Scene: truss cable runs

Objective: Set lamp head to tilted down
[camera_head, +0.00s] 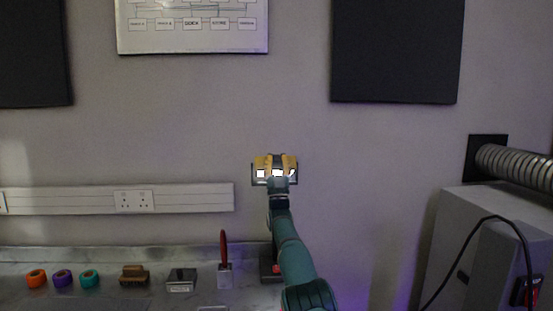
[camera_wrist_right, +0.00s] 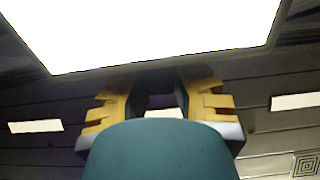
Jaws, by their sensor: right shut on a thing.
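The lamp head (camera_head: 262,174) is a small dark-framed panel with a bright white lit face, in the middle of the head view against the grey wall. In the right wrist view its lit face (camera_wrist_right: 150,30) fills the top, just beyond the fingers. My right gripper (camera_head: 276,162) has yellow fingers and is shut on the lamp head, covering part of it. In the right wrist view the gripper (camera_wrist_right: 158,88) shows both fingers at the lamp's near edge. The lamp's exact tilt and its mount are hard to tell. My left gripper is not in view.
A workbench (camera_head: 120,260) below holds an orange ring (camera_head: 36,278), a purple ring (camera_head: 62,277), a teal ring (camera_head: 89,277), a brush (camera_head: 134,275) and a red-handled tool (camera_head: 224,262). A grey cabinet (camera_head: 470,245) with a ribbed duct (camera_head: 515,165) stands right.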

